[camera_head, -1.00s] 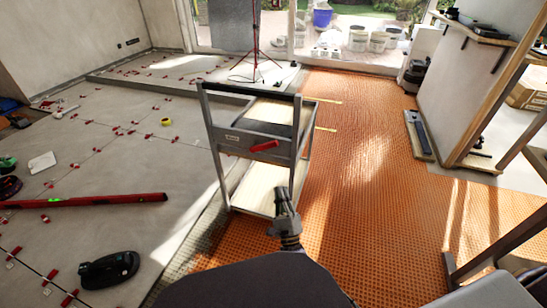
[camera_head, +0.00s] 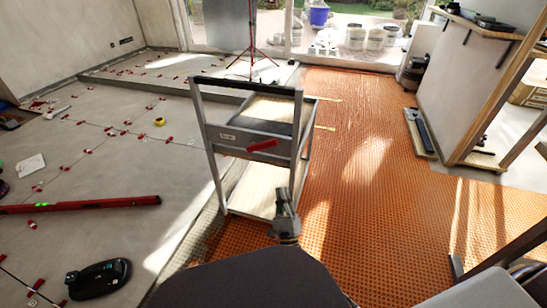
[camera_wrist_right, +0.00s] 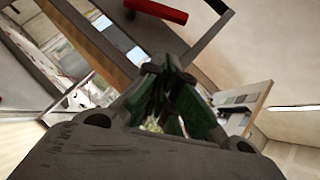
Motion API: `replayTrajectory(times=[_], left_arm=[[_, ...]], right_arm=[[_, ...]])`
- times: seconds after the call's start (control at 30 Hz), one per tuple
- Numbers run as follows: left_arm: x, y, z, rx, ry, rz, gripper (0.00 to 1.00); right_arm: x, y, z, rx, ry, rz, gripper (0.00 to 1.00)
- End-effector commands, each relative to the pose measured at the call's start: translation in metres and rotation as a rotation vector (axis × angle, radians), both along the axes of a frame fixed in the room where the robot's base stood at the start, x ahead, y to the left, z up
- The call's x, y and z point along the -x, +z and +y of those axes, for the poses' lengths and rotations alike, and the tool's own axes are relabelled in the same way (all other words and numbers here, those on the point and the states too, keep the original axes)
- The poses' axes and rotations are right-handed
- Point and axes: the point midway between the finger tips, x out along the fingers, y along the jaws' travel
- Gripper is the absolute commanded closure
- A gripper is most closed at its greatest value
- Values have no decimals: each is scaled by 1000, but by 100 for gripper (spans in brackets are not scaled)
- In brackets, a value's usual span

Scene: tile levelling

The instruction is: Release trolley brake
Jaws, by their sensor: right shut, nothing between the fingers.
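The trolley (camera_head: 219,157) stands upright in the middle of the head view, a grey frame with a black push bar and two pale shelves. Its red brake lever (camera_head: 262,145) sits on the near side below the push bar, sloping slightly. The lever also shows at the top of the right wrist view (camera_wrist_right: 156,10). My right gripper (camera_head: 284,196) is just below and in front of the lever, apart from it. In the right wrist view its fingers (camera_wrist_right: 158,70) are together with nothing held. My left gripper is not in view.
Orange matting (camera_head: 390,200) covers the floor right of the trolley. Tiles with red levelling clips lie left, with a red spirit level (camera_head: 80,204) and a black tool (camera_head: 98,279). A red tripod (camera_head: 251,45) stands behind. A wooden-framed partition (camera_head: 455,90) is at right.

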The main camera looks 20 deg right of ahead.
Motion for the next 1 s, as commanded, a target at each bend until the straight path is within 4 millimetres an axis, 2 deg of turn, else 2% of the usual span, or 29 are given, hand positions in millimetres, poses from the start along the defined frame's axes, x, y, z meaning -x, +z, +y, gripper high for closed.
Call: replayTrajectory(times=[0.37, 1.0], left_arm=[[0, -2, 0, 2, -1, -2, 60], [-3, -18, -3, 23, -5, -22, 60]], right_arm=[[-10, 8, -1, -1, 0, -2, 100], [-73, 57, -9, -1, -1, -3, 100]])
